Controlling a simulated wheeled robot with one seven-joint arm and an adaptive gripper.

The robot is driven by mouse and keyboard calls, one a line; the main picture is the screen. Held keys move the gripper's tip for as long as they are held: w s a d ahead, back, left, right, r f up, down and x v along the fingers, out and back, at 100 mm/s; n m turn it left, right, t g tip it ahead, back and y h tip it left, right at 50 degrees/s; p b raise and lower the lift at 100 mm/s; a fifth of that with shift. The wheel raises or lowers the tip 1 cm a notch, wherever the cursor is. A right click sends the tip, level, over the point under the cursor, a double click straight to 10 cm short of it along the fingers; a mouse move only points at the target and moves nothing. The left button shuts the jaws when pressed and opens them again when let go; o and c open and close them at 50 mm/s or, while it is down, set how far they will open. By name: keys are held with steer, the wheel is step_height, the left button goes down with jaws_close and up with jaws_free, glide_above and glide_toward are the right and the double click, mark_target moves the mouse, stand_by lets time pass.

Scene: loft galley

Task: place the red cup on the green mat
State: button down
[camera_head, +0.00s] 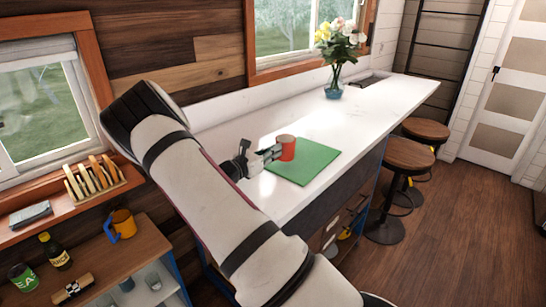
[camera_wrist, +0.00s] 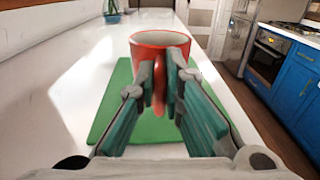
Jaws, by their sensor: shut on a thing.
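The red cup (camera_head: 287,148) is upright over the left part of the green mat (camera_head: 317,154) on the white counter. My gripper (camera_head: 277,152) is shut on the cup from the left. In the wrist view my gripper's fingers (camera_wrist: 162,85) close on the near side of the cup (camera_wrist: 152,42), which is upright with its rim open upward. The green mat (camera_wrist: 112,105) shows beneath and around the cup and fingers. I cannot tell whether the cup's base touches the mat; the fingers hide it.
A vase of flowers (camera_head: 333,90) stands farther back on the white counter (camera_head: 375,112). Wooden stools (camera_head: 408,154) stand along its right side. The counter between mat and vase is clear.

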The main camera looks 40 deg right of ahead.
steer(key=shift+w+d+f, duration=0.1)
steer(key=shift+w+d, duration=0.85)
steer(key=shift+w, duration=0.1)
steer(key=shift+f, duration=1.75)
steer(key=shift+f, duration=0.1)
steer(key=c, duration=1.7)
jaws_free()
steer(key=shift+f, duration=0.1)
